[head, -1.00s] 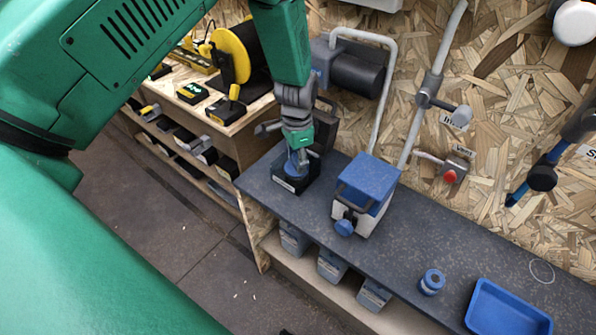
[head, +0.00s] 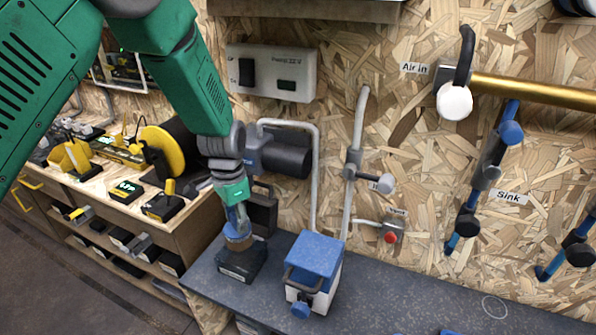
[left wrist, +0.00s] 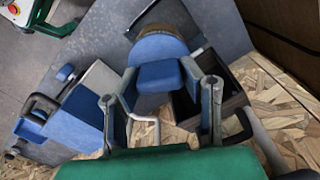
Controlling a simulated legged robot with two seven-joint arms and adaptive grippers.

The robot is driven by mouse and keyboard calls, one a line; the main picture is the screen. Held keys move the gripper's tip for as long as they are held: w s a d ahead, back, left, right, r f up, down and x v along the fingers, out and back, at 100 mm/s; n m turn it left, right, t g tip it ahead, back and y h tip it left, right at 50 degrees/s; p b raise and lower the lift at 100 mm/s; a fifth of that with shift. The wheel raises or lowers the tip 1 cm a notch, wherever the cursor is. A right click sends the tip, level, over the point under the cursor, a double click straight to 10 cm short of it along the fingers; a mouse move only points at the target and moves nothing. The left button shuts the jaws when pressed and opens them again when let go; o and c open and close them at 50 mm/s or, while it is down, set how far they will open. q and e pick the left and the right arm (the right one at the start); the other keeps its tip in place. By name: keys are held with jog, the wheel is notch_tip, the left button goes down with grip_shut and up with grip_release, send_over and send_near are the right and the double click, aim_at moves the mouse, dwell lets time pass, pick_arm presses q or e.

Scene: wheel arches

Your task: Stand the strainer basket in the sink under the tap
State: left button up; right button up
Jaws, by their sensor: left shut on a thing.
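My left gripper (head: 238,218) points down at the dark labelled box (head: 238,268) on the grey bench. It is shut on a blue round piece with a brownish band (head: 238,243), at the top of that box. The piece also shows between and beyond the fingers in the left wrist view (left wrist: 157,48). I cannot tell whether it is the strainer basket, or whether it touches the box. A blue tap pipe with dark knobs (head: 488,165) is on the wall beside a "Sink" label (head: 508,197). No sink basin is clearly in view. My right gripper is not in view.
A blue-and-white box unit (head: 314,268) stands just right of the gripper. A grey pipe with a dark cylinder (head: 285,155) is behind it. A red-button valve (head: 391,234) sticks out of the wall.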

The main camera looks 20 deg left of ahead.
pick_arm(q)
jog(key=s+d+r+n, duration=0.1)
jog(key=s+d+n, duration=0.5)
jog(key=s, duration=0.6)
jog(key=d, duration=0.2)
jog(key=shift+s+d+n, duration=0.15)
jog(key=shift+d+n, duration=0.15)
